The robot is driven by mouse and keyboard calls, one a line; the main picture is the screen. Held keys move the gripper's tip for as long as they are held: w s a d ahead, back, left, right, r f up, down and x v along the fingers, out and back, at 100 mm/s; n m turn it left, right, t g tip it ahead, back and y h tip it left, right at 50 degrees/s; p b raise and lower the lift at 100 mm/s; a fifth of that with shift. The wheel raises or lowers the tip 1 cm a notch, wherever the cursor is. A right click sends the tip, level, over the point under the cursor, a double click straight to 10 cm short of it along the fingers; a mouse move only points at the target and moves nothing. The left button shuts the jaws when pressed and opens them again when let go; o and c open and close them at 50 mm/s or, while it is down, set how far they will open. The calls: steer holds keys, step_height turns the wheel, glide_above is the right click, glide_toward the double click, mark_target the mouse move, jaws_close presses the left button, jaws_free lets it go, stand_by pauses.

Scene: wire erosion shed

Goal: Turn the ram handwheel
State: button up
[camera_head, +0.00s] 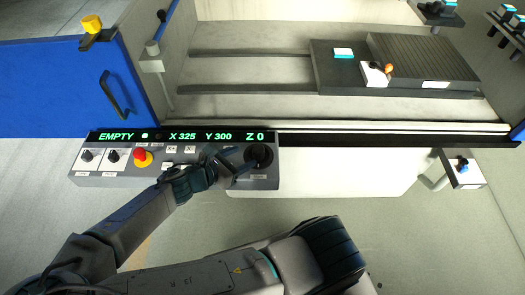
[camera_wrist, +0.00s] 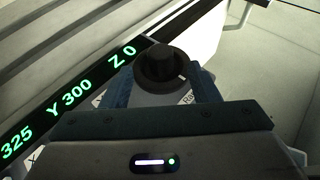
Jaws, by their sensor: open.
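The ram handwheel is a black round knob (camera_head: 260,155) at the right end of the control panel (camera_head: 232,183). It carries a small white mark and shows in the wrist view (camera_wrist: 160,64), with a partly hidden label at its base. My gripper (camera_head: 238,164) is at the knob's left in the head view. In the wrist view my gripper (camera_wrist: 160,84) is open, with one blue finger on each side of the knob's near part. I cannot tell whether either finger touches it. Nothing is held.
The green display (camera_head: 190,136) reads EMPTY, X 325, Y 300, Z 0. A red stop button (camera_head: 141,156) and two small knobs sit at the panel's left. A machine bed (camera_head: 240,75) lies behind; a blue door (camera_head: 60,85) stands at left.

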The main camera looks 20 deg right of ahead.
mark_target(257, 150)
steer(key=b+x, duration=0.4)
steer(key=x, duration=0.1)
steer(key=b+x, duration=0.2)
steer(key=x, duration=0.1)
steer(key=shift+f, duration=0.35)
steer(key=shift+w+d+f+b, duration=0.1)
steer(key=shift+w+d+b, duration=0.25)
steer(key=shift+d+b, duration=0.35)
steer(key=c, duration=1)
